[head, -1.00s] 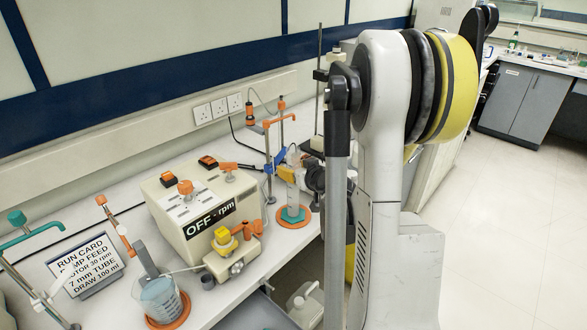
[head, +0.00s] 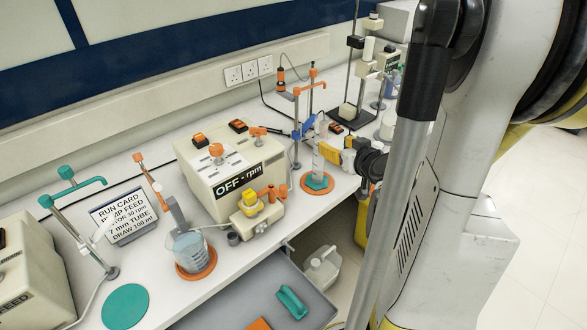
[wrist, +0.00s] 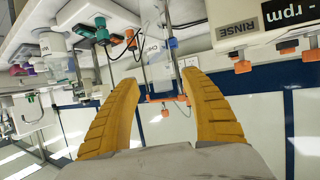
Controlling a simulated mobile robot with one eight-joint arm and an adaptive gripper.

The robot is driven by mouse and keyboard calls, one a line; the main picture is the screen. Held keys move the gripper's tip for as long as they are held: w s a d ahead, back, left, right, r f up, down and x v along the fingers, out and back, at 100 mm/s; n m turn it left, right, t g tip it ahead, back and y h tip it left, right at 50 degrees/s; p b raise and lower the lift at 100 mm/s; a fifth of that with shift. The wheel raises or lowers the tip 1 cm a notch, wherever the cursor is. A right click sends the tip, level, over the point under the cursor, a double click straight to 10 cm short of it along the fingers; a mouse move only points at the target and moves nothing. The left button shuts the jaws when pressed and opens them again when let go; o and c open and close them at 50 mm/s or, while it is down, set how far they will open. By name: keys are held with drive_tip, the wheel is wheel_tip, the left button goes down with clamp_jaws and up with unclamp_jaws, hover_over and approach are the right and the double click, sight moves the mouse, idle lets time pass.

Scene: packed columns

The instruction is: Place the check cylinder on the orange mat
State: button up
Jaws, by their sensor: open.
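The check cylinder (head: 319,135) is a tall clear graduated cylinder with a teal foot (head: 319,181). It stands upright on a round orange mat (head: 305,189) on the bench, right of the pump, in the head view. My gripper (head: 335,153) is just right of its lower half, at its side. In the wrist view the two yellow fingers (wrist: 160,78) are spread wide apart and grip nothing; a clear upright shape, probably the cylinder (wrist: 158,66), shows beyond the gap between their tips. Whether a finger touches the cylinder is unclear.
A beige pump (head: 228,170) reading OFF stands left of the cylinder. A beaker (head: 188,246) sits on another orange mat (head: 211,264). A teal mat (head: 125,306) lies bare at front left. An orange-armed stand (head: 311,85) rises behind the cylinder. A drawer (head: 262,285) is open below.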

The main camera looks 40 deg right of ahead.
drive_tip(key=w+a+r+n+g+y, duration=0.2)
drive_tip(key=a+y, duration=0.2)
drive_tip(key=a, duration=1.3)
drive_tip(key=s+a+r+n+g, duration=0.1)
drive_tip(key=s+a+r+g, duration=0.1)
drive_tip(key=s+a, duration=0.9)
drive_tip(key=a+g, duration=0.1)
drive_tip(key=a, duration=0.1)
drive_tip(key=shift+s+a+r+n+g, duration=0.25)
drive_tip(key=shift+s+a+n+g, duration=0.05)
drive_tip(key=shift+a+g, duration=0.1)
